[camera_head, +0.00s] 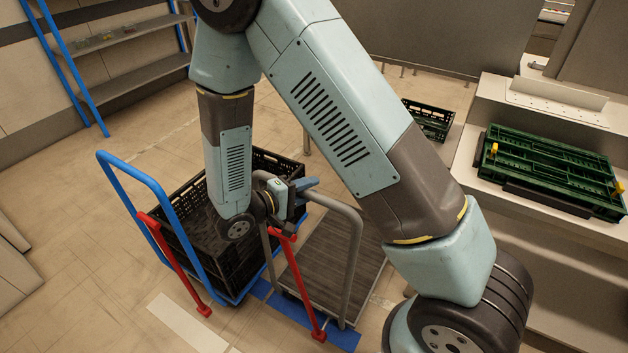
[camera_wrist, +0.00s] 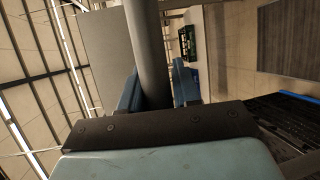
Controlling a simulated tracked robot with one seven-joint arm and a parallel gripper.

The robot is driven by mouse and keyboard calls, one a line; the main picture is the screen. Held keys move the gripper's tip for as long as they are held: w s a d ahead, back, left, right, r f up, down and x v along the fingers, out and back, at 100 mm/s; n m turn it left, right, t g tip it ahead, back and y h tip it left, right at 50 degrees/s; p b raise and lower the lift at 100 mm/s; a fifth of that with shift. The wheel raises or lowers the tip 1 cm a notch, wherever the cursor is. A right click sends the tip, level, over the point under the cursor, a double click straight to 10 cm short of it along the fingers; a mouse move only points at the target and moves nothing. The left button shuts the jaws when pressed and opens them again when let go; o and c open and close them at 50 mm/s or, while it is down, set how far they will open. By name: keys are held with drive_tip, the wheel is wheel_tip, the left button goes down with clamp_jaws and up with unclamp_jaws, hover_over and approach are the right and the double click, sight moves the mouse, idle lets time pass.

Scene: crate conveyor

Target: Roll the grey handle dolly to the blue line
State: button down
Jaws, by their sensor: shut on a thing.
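The grey handle dolly (camera_head: 346,252) stands mid-floor, with a dark ribbed deck and a grey tubular handle (camera_head: 357,235) at its near end. My gripper (camera_head: 307,188) is shut on the top bar of that handle. In the wrist view the grey bar (camera_wrist: 147,50) runs between the blue fingers of my gripper (camera_wrist: 158,90). The blue line (camera_head: 342,337) lies on the floor at the dolly's near, handle end. Part of it is hidden by the dolly and a red bar. Whether the wheels touch it I cannot tell.
A blue-handled dolly (camera_head: 133,163) with black crates (camera_head: 187,217) stands close on the left. Red bars (camera_head: 300,285) slant beside the handles. A counter with green crates (camera_head: 550,170) is on the right. Shelving (camera_head: 125,35) stands back left. Floor at the near left is clear.

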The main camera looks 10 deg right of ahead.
drive_tip(key=shift+s+f, duration=0.2)
drive_tip(key=shift+s, duration=0.1)
drive_tip(key=c, duration=0.9)
unclamp_jaws()
drive_tip(key=shift+w+a+r, duration=0.1)
drive_tip(key=shift+a, duration=0.25)
drive_tip(key=v, duration=1.3)
drive_tip(key=shift+s, duration=0.25)
drive_tip(key=shift+r, duration=0.15)
